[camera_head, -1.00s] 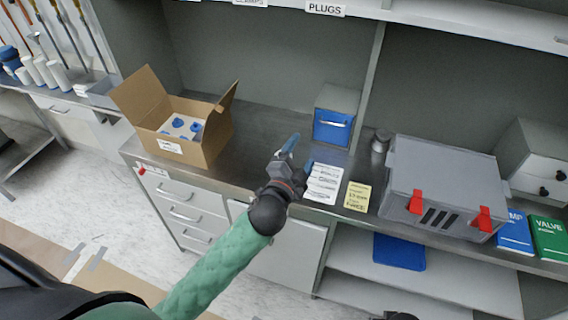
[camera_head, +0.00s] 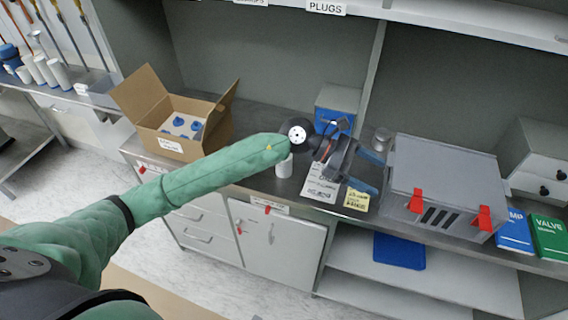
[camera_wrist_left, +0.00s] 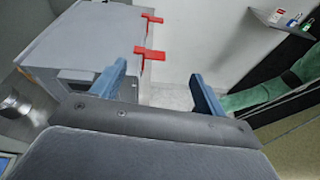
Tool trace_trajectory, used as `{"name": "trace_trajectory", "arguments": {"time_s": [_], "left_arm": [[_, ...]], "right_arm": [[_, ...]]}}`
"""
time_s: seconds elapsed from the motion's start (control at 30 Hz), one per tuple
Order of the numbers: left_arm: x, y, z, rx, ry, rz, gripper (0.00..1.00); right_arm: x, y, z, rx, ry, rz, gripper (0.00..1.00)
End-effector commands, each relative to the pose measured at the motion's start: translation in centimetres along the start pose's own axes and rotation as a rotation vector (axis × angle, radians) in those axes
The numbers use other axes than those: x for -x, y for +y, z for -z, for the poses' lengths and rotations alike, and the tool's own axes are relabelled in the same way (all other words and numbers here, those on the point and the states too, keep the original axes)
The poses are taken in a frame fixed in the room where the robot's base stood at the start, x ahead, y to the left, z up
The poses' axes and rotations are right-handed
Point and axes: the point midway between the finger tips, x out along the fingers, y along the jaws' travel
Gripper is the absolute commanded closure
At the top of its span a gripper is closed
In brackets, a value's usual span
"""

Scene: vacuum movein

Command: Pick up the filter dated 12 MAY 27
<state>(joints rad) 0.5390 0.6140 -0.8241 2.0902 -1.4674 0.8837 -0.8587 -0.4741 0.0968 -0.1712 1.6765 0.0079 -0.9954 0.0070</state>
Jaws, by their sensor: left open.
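Several white items with blue tops (camera_head: 180,124) stand in the open cardboard box (camera_head: 190,148) at the left of the counter in the head view. They may be filters, but I cannot read any date on them. A small white cylinder (camera_head: 284,167) shows just below my left forearm, partly hidden by it. My left gripper (camera_head: 369,171) is open and empty, above the counter between the papers and the grey case. In the left wrist view the open fingers (camera_wrist_left: 157,78) have nothing between them. My right gripper is not in view.
The grey case (camera_head: 442,175) with red latches stands right of my left gripper. A printed sheet (camera_head: 320,186) and a yellow note (camera_head: 356,200) lie at the counter's front. A blue-fronted bin (camera_head: 331,121) and a metal canister (camera_head: 382,140) stand behind. Blue and green books (camera_head: 548,238) lie far right.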

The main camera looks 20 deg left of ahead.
Motion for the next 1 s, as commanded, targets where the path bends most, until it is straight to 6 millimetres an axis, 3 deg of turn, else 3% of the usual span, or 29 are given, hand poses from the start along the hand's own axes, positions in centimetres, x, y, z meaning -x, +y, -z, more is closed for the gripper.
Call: {"name": "trace_trajectory", "arguments": {"time_s": [0.17,0.3,0.5,0.6,0.77,1.0], "left_arm": [[3.7,2.0,5.7,-0.205,0.376,0.106,0.26],[8.8,4.1,9.6,-0.321,0.678,0.195,0.26],[17.3,6.9,12.6,-0.392,1.046,0.306,0.26],[20.3,7.7,13.1,-0.397,1.158,0.342,0.26],[22.4,8.2,13.5,-0.394,1.237,0.368,0.26],[21.8,8.0,15.5,-0.394,1.239,0.371,0.26]], "right_arm": [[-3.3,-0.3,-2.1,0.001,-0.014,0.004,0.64],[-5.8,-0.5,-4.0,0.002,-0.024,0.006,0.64],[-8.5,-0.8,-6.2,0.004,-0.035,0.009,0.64],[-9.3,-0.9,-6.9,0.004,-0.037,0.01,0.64],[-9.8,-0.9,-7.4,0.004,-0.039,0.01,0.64],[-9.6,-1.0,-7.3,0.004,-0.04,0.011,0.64]]}}
